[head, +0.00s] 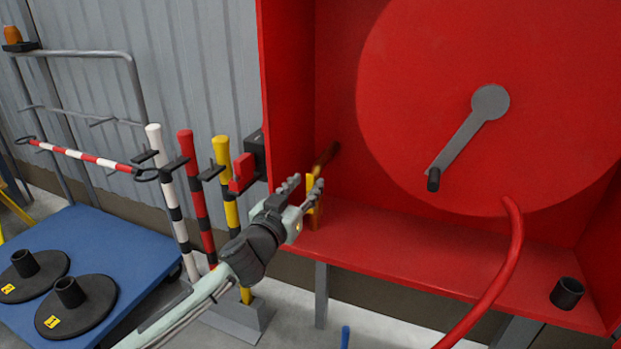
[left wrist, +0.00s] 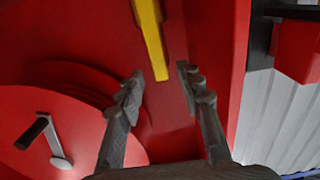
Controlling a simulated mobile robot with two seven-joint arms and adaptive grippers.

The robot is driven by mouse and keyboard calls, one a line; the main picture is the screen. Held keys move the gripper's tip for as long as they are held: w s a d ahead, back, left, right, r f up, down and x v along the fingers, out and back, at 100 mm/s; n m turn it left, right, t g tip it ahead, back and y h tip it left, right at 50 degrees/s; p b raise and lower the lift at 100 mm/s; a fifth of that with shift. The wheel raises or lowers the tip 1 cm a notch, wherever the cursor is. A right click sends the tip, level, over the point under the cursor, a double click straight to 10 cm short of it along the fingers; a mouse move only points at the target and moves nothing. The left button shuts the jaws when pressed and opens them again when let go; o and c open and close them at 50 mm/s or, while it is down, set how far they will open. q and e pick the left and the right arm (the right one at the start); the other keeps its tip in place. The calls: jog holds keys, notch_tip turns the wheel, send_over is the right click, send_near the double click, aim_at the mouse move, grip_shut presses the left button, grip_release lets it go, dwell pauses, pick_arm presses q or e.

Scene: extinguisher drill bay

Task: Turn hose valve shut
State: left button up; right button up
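The hose valve's yellow lever (head: 311,188) is at the left side of the red hose cabinet, by a brass-coloured pipe (head: 326,157). My left gripper (head: 305,184) is open at the lever, its fingers partly covering it in the head view. In the left wrist view the lever (left wrist: 149,38) comes down from the top, and its lower end lies between the two open fingertips (left wrist: 160,72). Gaps show on both sides of it; I cannot tell how deep it sits between the fingers. The valve body is not clearly visible. My right gripper is in neither view.
The red cabinet (head: 288,80) has its left wall close to my left gripper. A red reel with a grey crank (head: 466,138) fills the middle, and a red hose (head: 501,270) hangs down right.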

aim_at(310, 180)
pick_arm(q)
jog(key=shift+x, duration=1.7)
jog(key=shift+c, duration=0.3)
grip_shut()
